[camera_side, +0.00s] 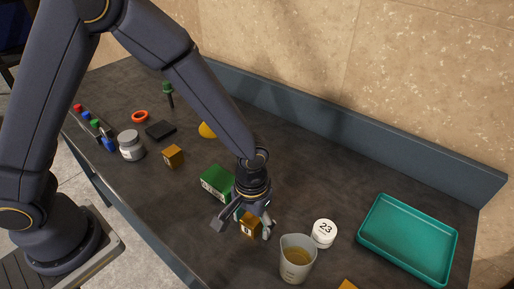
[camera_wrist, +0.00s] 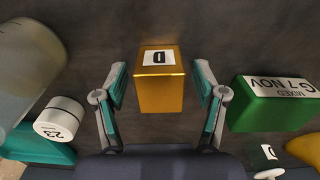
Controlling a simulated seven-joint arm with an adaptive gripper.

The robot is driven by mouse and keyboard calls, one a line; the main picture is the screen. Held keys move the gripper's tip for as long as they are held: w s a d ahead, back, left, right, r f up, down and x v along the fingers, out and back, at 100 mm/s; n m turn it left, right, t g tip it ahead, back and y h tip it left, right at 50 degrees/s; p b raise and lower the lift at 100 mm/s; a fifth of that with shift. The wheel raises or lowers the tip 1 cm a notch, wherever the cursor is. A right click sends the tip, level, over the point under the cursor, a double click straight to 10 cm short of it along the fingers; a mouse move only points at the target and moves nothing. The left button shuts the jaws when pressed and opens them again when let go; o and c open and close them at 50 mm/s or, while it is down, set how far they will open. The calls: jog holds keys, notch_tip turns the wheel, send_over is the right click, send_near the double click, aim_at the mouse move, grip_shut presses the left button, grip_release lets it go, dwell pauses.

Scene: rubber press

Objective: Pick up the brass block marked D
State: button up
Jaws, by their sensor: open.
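The brass block marked D (camera_wrist: 160,91) stands on the dark table between the two fingers of my gripper (camera_wrist: 161,97) in the wrist view. Its white label with a black D is on the upper face. A gap shows between the block and each finger, so neither touches it. In the side view the block (camera_side: 248,230) shows just below my open gripper (camera_side: 245,225), partly hidden by the fingers.
A green box (camera_wrist: 285,103) lies right of my gripper in the wrist view. A beaker (camera_side: 296,262) and a white jar marked 23 (camera_side: 324,232) stand close by. Another brass block (camera_side: 173,156) sits farther left. A teal tray (camera_side: 451,262) is at the right.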

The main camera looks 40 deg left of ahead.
grip_shut()
dwell(0.5)
